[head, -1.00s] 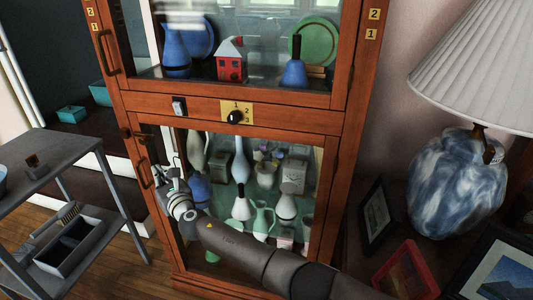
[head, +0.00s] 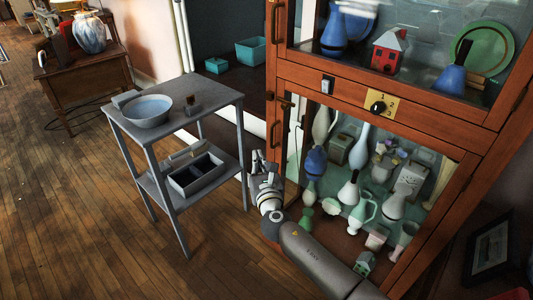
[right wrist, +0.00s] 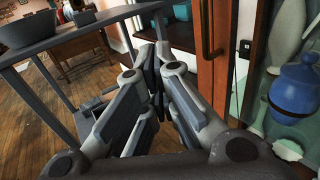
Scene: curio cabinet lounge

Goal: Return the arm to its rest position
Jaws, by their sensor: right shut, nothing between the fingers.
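My right arm comes in from the bottom of the head view. My right gripper (head: 257,160) points away from me, just left of the wooden curio cabinet's (head: 284,85) lower section and right of the grey side table. In the right wrist view the gripper's fingers (right wrist: 154,62) are closed together and hold nothing. The cabinet frame (right wrist: 212,50) is close on their right. My left gripper is not in view.
The grey two-tier table (head: 225,96) carries a bowl (head: 147,110) on top and a divided tray (head: 196,176) below. The cabinet holds several vases and a red house (head: 389,52). A picture frame (head: 490,250) stands at lower right. Wood floor (head: 70,200) lies open at left.

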